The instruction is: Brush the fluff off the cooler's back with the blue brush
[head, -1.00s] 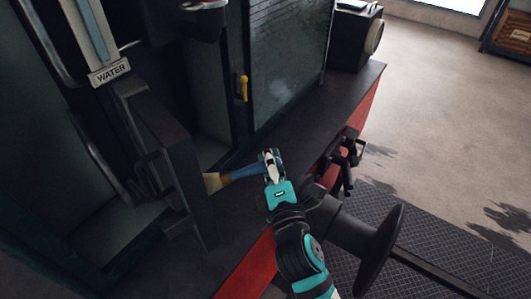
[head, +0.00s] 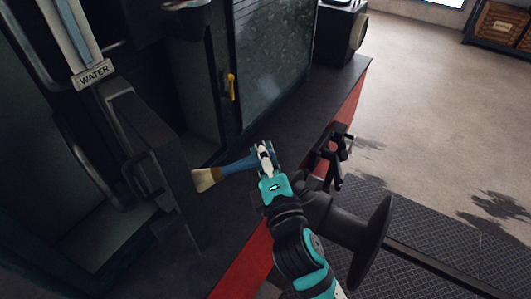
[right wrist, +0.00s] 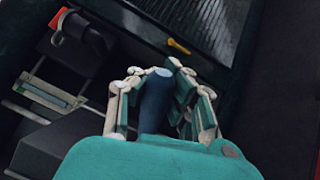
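The blue brush (head: 237,166) has a blue handle and pale bristles, which point left beside a dark upright panel. My right gripper (head: 265,154) is shut around its handle, above the dark ledge. In the right wrist view the fingers sit on both sides of the blue handle (right wrist: 155,98); the bristles are hidden there. A dark, finely ribbed panel (head: 278,45), maybe the cooler's back, stands behind the gripper, apart from the brush. A faint pale patch shows low on it; I cannot tell whether it is fluff. My left gripper is not in view.
A yellow handle (head: 231,86) sits beside the ribbed panel. A gauge marked WATER (head: 94,76) and dark pipes crowd the left. The dark upright panel (head: 165,190) stands close to the bristles. A buffer (head: 372,240) juts out at the right. The floor beyond is mostly clear.

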